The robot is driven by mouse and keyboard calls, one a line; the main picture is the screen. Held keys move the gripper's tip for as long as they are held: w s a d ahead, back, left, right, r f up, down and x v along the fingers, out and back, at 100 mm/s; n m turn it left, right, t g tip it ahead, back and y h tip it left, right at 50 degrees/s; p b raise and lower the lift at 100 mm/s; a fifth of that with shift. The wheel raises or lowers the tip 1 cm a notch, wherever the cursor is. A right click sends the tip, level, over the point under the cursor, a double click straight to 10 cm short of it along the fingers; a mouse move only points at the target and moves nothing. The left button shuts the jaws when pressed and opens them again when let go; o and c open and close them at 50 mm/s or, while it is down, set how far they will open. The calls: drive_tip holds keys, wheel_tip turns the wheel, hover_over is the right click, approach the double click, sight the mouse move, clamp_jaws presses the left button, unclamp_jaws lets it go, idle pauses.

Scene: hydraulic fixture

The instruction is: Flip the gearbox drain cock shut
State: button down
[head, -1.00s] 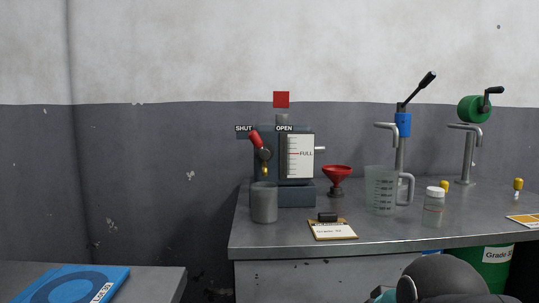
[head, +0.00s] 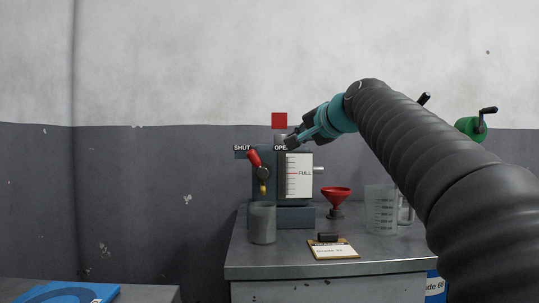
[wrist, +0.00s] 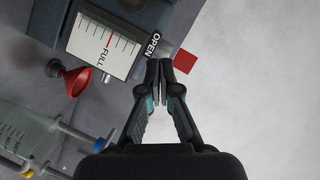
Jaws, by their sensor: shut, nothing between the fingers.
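The gearbox (head: 296,213) is a dark blue-grey block with a white FULL gauge (head: 299,176) on the bench. Its drain cock has a red handle (head: 254,158) on a dark pivot, tilted up and left toward the SHUT label (head: 242,148). An amber bit (head: 264,188) shows under the cock, above a grey cup (head: 262,224). My gripper (head: 286,145) is shut and empty, at the OPEN label, up and right of the handle, apart from it. In the wrist view my fingertips (wrist: 166,66) are together beside the OPEN label (wrist: 153,44). I cannot make out the red handle there.
A red funnel (head: 336,193), a clear jug (head: 380,211) and a clipboard (head: 333,249) stand or lie right of the gearbox. A red square (head: 279,121) shows above it. The space left of the gearbox is open. My arm covers the bench's right side.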

drive_tip(key=p, duration=0.2)
approach(267, 152)
drive_tip(key=w, duration=0.2)
drive_tip(key=w+a, duration=0.1)
drive_tip(key=w, duration=0.2)
drive_tip(key=shift+a, duration=0.1)
drive_tip(key=shift+s+a+f+b, duration=0.25)
drive_tip(key=shift+a+f+b, duration=0.05)
drive_tip(key=shift+a, duration=0.2)
drive_tip(key=shift+s+a+f+b, duration=0.25)
drive_tip(key=shift+a+f, duration=0.05)
drive_tip(key=shift+a, duration=0.2)
drive_tip(key=shift+s+a+f, duration=0.1)
drive_tip(key=shift+a+f, duration=0.3)
drive_tip(key=shift+a, duration=0.2)
